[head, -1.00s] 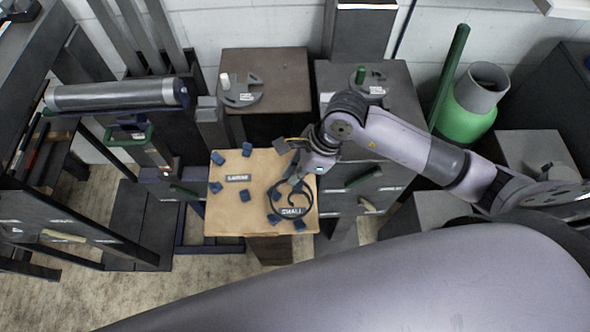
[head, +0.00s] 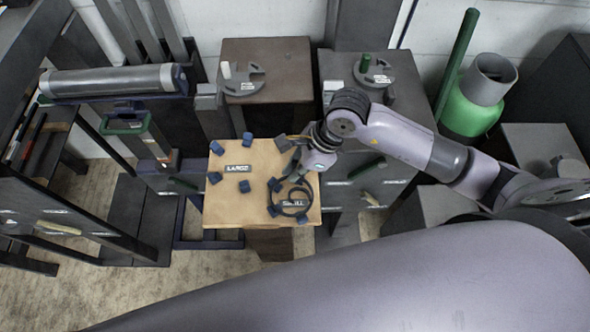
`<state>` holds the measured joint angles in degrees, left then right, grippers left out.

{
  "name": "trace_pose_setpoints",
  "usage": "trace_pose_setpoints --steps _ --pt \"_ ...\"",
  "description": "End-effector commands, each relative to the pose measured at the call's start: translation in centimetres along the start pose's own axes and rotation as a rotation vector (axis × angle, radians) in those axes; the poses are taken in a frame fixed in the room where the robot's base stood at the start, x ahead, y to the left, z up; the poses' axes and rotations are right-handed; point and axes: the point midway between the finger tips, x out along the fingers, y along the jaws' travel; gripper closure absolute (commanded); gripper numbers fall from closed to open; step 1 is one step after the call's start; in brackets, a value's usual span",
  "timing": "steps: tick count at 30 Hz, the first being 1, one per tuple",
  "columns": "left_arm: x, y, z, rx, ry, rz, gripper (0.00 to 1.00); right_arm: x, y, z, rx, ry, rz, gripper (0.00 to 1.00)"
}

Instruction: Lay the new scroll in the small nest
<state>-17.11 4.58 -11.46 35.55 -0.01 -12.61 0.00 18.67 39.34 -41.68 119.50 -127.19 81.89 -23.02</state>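The scroll, a dark curled strip (head: 309,194), is at the small nest on the right of the wooden board (head: 225,209). It curls around the SMALL label (head: 294,203), among blue pegs (head: 302,218). Whether it lies flat on the board or is held just above it is too small to tell. My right gripper (head: 297,168) is over the board's right edge, at the scroll's upper end. Its fingertips are small and dark against the scroll, so its opening and grip do not show. The large nest, by the LARGE label (head: 238,169), is empty between its pegs. My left gripper is not in view.
Behind the board stand a brown cabinet (head: 290,60) and a grey cabinet (head: 405,92), each with a grey disc-like fixture on top. A long grey roller (head: 105,80) lies at the left. A green cylinder (head: 470,112) stands at the right. The board's left half has free room.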

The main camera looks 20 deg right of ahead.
Motion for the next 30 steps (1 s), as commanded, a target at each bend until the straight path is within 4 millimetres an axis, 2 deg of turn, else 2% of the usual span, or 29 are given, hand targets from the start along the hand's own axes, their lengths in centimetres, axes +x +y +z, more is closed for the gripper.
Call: trace_pose_setpoints --steps 1,14,15,25,30 --pt "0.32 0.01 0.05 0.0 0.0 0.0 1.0 0.63 -0.1 -1.21 0.01 0.028 0.003 1.0" --pt "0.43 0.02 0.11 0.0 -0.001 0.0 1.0 0.5 -0.22 -1.42 0.011 0.031 0.003 1.0" --pt "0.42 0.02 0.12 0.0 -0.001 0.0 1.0 0.49 -0.22 -1.42 0.012 0.031 0.003 0.94" --pt "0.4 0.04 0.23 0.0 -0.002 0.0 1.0 0.46 -0.26 -1.38 0.012 0.03 0.003 0.72" --pt "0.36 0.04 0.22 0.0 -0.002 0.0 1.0 0.31 -0.35 -1.14 0.01 0.024 0.0 0.72"
